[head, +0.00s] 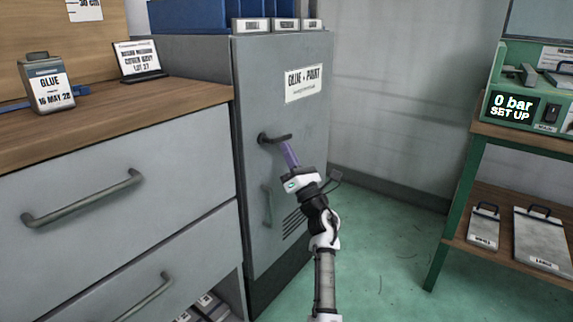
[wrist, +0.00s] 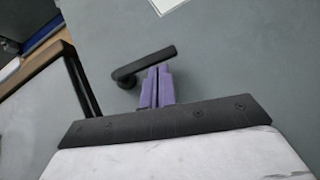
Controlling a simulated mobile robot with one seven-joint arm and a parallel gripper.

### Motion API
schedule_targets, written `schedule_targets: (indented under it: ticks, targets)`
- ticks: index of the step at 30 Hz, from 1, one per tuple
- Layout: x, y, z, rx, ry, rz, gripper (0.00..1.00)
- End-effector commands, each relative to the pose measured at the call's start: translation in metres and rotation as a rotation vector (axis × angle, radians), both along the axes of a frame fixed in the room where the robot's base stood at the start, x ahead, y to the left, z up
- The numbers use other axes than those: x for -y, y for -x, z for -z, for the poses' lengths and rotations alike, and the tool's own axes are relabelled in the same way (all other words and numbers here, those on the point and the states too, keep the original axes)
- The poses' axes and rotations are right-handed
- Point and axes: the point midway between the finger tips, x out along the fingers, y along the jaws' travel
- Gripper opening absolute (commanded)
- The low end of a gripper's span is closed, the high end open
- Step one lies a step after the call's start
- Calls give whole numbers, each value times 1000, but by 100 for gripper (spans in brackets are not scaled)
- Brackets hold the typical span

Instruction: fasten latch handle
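The latch handle (head: 276,138) is a dark lever on the front of the grey cabinet door (head: 285,110) labelled "Glue + Paint". Its lever lies near level, with the round pivot at its left end and the free end to the right. It also shows in the wrist view (wrist: 145,64). My gripper (head: 287,148) has purple fingers that reach up to the lever from below. In the wrist view the fingers (wrist: 157,72) are pressed together with their tips at the lever's lower edge. I cannot tell whether they touch it. Nothing shows between them.
A second, upright handle (head: 267,206) sits lower on the cabinet. Grey drawers with bar handles (head: 85,198) under a wooden worktop (head: 130,105) stand at left. A green bench (head: 460,185) stands at right. The green floor (head: 390,250) between is clear.

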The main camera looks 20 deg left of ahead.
Motion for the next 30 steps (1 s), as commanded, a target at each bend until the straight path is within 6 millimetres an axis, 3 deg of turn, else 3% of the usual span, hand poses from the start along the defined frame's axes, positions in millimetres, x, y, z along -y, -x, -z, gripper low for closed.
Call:
schedule_targets:
  ticks: [30]
  targets:
    - [4, -7, -12, -1, -3, 2, 0]
